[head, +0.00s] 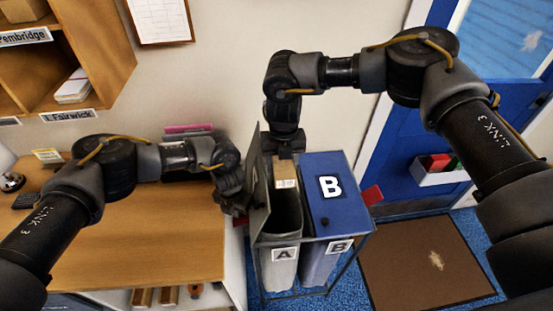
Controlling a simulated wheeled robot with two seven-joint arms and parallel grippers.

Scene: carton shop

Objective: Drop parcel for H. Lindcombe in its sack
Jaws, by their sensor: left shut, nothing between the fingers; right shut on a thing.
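The parcel (285,170) is a small brown box with a white label. My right gripper (285,152) points down and is shut on its top, holding it at the back of the open mouth of the grey sack A (278,265). The name on the label is too small to read. Sack A's dark lid (261,180) stands raised at its left side. Sack B (318,262) is beside it, covered by a blue lid (335,200) marked B. My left gripper (238,203) is shut and empty, close beside the raised lid; whether it touches the lid I cannot tell.
The sacks hang in a metal frame (300,295). A wooden counter (140,245) lies to the left, with a bell (12,181) on it. Wooden pigeonholes (100,40) with name labels are at the upper left. A blue door (400,165) and a brown mat (420,260) are at the right.

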